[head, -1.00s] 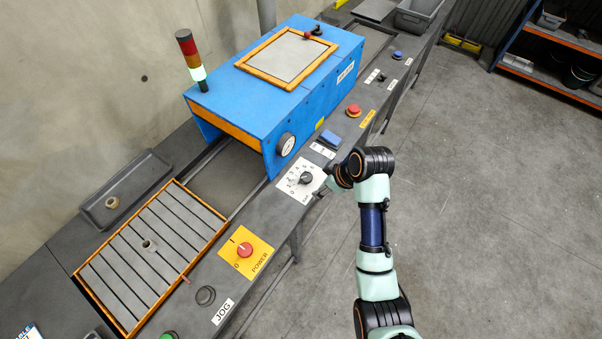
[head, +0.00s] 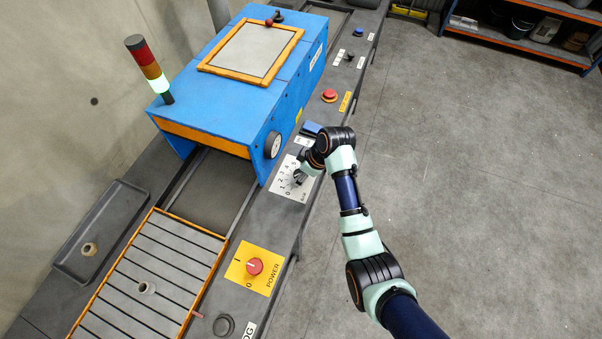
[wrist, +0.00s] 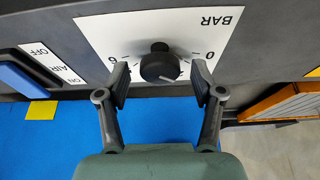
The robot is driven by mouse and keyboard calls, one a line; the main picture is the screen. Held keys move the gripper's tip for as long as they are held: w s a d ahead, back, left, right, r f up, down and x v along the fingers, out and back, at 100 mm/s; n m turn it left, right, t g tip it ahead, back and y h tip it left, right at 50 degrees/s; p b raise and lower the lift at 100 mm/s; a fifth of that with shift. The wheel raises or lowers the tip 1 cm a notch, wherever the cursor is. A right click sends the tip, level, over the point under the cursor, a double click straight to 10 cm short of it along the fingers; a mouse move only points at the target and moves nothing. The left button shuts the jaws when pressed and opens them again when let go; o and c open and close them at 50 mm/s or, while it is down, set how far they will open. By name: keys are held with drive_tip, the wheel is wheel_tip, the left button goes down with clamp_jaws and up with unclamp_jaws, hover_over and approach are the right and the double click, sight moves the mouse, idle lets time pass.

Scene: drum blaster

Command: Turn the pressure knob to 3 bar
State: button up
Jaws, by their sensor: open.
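The black pressure knob (wrist: 160,66) stands on a white dial plate (wrist: 150,30) marked BAR. In the wrist view the 0 shows right of the knob and the 6 left. The middle numbers are hidden. My gripper (wrist: 160,84) is open, with one finger on each side of the knob and a gap on both sides. In the head view my gripper (head: 300,177) is over the dial plate (head: 285,186) and partly hides the knob.
The blue machine housing (head: 235,85) with a round gauge (head: 272,145) stands just beyond the plate; the gauge reading is unclear. A blue AIR switch (wrist: 22,75) is beside the plate. The red POWER knob (head: 254,266) and a red button (head: 329,95) are along the panel.

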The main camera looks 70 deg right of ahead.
drive_tip(key=shift+c, duration=0.4)
drive_tip(key=c, duration=1)
drive_tip(key=shift+c, duration=0.2)
drive_tip(key=shift+r+m+p, duration=0.1)
drive_tip(key=shift+m+p, duration=0.2)
drive_tip(key=shift+p, duration=0.3)
drive_tip(key=shift+m+p, duration=0.3)
drive_tip(key=shift+p, duration=0.1)
drive_tip(key=m+p, duration=0.1)
drive_tip(key=p, duration=0.1)
drive_tip(key=m+h+p, duration=0.1)
drive_tip(key=m+p, duration=0.1)
drive_tip(key=shift+w+a+r, duration=0.1)
drive_tip(key=shift+a+r, duration=0.05)
drive_tip(key=shift+r, duration=0.05)
drive_tip(key=m+g+h+p, duration=0.1)
drive_tip(key=m+p, duration=0.2)
drive_tip(key=shift+f+h, duration=0.15)
drive_tip(key=shift+h, duration=0.15)
drive_tip(key=shift+f+m+g+h+p, duration=0.15)
drive_tip(key=shift+m+g+h+p, duration=0.2)
drive_tip(key=shift+m+p, duration=0.8)
drive_tip(key=shift+m, duration=0.45)
